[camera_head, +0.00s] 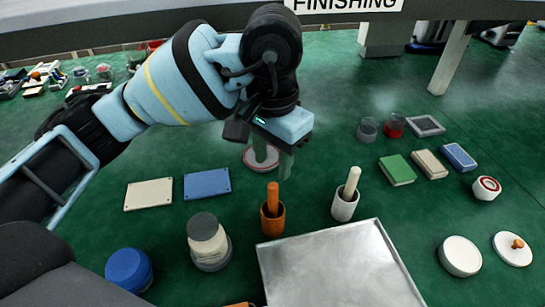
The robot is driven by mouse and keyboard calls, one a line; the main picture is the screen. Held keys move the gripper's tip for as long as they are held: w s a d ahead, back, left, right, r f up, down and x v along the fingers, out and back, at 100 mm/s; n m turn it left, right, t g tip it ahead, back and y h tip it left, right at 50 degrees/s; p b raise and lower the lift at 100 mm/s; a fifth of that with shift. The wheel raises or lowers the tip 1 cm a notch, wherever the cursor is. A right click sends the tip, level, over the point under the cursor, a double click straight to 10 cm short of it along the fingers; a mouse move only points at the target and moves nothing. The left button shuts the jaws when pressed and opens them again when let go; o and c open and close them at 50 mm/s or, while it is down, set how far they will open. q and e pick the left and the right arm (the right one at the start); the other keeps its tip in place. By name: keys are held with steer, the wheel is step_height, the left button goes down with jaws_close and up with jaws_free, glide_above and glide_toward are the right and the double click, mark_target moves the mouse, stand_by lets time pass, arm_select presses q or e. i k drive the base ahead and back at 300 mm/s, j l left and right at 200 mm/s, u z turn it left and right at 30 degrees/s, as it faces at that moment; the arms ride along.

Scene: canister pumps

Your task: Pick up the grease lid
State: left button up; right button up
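My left gripper (272,155) comes in from the left and points down over the green surface. Its two fingers look apart, with nothing visibly between them. A round, pale disc with a red rim (248,163) lies just below and behind the fingers, partly hidden by them; I cannot tell whether they touch it. No label shows which of these is the grease lid. My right gripper is not in view.
A metal tray (340,275) lies at the front middle. A blue plate (207,184) and a cream plate (148,194) lie left. Jars (207,242) stand at front left.

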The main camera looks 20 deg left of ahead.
mark_target(509, 246)
steer(key=k+l, duration=0.2)
steer(key=k, duration=0.3)
steer(key=k+l, duration=0.2)
steer(key=k, duration=0.25)
